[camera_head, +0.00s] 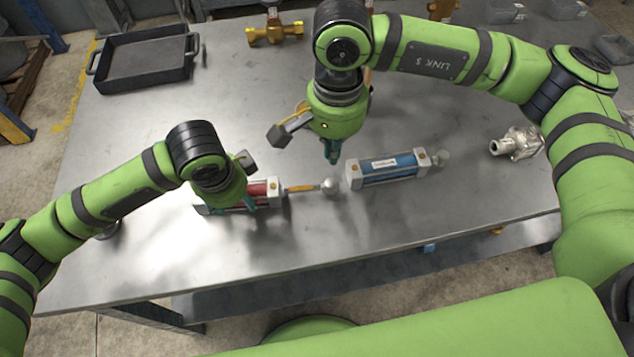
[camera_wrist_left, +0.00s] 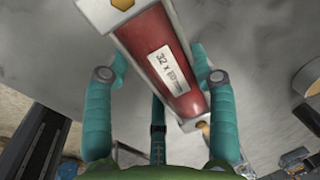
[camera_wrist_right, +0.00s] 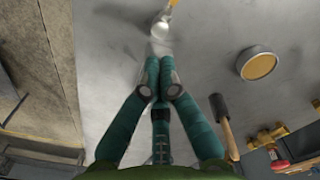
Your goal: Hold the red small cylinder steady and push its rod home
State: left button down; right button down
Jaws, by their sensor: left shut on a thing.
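The red small cylinder (camera_head: 273,190) lies on the metal table, with metal end caps. It fills the left wrist view (camera_wrist_left: 165,60), where its white label shows. Its rod (camera_head: 303,188) sticks out to the right and ends in a pale rounded tip (camera_head: 331,186). My left gripper (camera_head: 235,203) is shut on the cylinder body, one finger on each side. My right gripper (camera_head: 331,155) has its fingertips together and empty, above the table near the rod tip. In the right wrist view the rod tip (camera_wrist_right: 161,27) appears just beyond these fingertips; contact cannot be told.
A blue cylinder (camera_head: 390,167) lies just right of the rod tip. A black tray (camera_head: 145,72) stands at the back left, and a brass valve (camera_head: 274,30) at the back. A silver fitting (camera_head: 517,144) lies to the right. The table's front left is clear.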

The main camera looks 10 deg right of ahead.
pick_arm(q)
jog(key=shift+f, duration=0.1)
pick_arm(e)
jog(key=s+a+f+n+g+y, duration=0.2)
jog(key=s+a+f+g+y, duration=0.1)
jog(key=s+a+y, duration=0.4)
pick_arm(q)
jog(key=shift+s, duration=0.1)
pick_arm(e)
jog(key=d+f+t+y, duration=0.1)
jog(key=d+t, duration=0.2)
jog(key=d, duration=0.4)
jog(key=s+d+f+m+t+y, duration=0.1)
jog(key=d+t, duration=0.2)
jog(key=d, duration=0.4)
jog(key=d+f+t+y, duration=0.1)
jog(key=d+t, duration=0.2)
jog(key=d, duration=0.3)
jog(key=shift+s+d+y, duration=0.3)
jog(key=shift+s+d, duration=0.1)
jog(key=shift+s+d+r, duration=0.1)
jog(key=shift+d, duration=0.45)
jog(key=shift+a, duration=0.1)
